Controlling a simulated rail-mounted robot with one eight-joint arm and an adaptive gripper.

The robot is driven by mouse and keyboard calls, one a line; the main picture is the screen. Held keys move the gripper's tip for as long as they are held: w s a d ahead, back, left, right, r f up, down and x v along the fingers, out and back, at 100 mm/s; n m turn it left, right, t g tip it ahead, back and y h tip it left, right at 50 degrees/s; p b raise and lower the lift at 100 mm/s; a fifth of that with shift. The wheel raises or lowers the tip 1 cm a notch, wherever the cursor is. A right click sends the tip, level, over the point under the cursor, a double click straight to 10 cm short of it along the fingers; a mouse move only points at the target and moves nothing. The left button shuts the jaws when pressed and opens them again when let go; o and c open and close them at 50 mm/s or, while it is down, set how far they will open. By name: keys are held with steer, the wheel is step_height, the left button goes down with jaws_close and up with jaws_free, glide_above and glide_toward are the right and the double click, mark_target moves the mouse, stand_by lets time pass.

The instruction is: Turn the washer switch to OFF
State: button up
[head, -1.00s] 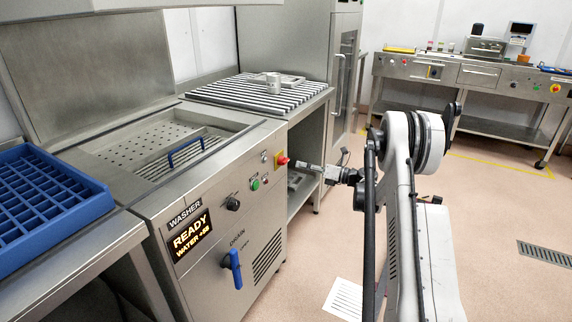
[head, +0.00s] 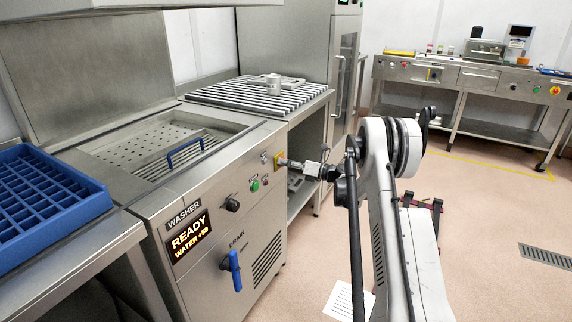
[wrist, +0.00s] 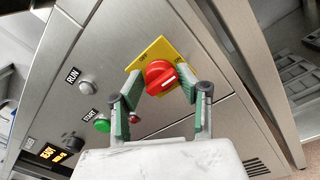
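The washer (head: 215,200) is a steel machine whose lit display (head: 189,238) reads READY. Its red rotary switch (wrist: 159,75) sits on a yellow plate (wrist: 147,56) in the wrist view. A short white mark shows on the knob; the small plate labels are too small to read surely. In the head view the yellow plate (head: 278,160) shows, but the gripper hides the red knob. My gripper (wrist: 160,82) is open, with one fingertip on each side of the knob. Whether the fingers touch it I cannot tell.
A green START button (wrist: 103,125), a RUN lamp or button (wrist: 86,88) and a small red button (wrist: 134,118) are close by. A blue drain handle (head: 235,270) sits lower on the panel. A slatted table (head: 318,98) stands behind the washer.

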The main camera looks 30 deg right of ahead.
steer(key=c, duration=0.7)
steer(key=shift+o, duration=0.2)
steer(key=shift+n, duration=0.4)
steer(key=n+b, duration=0.1)
steer(key=n, duration=0.1)
steer(key=shift+n, duration=0.4)
steer(key=n, duration=0.3)
steer(key=shift+a+n+b, duration=0.1)
steer(key=shift+n+b, duration=0.2)
steer(key=shift+b, duration=0.1)
steer(key=n, duration=0.5)
steer(key=shift+s+h+b, duration=0.1)
steer(key=shift+h+b, duration=0.3)
steer(key=n, duration=0.4)
steer(key=shift+a+n+h+b, duration=0.1)
steer(key=shift+n+h+b, duration=0.2)
steer(key=shift+n, duration=0.1)
steer(key=o, duration=1.1)
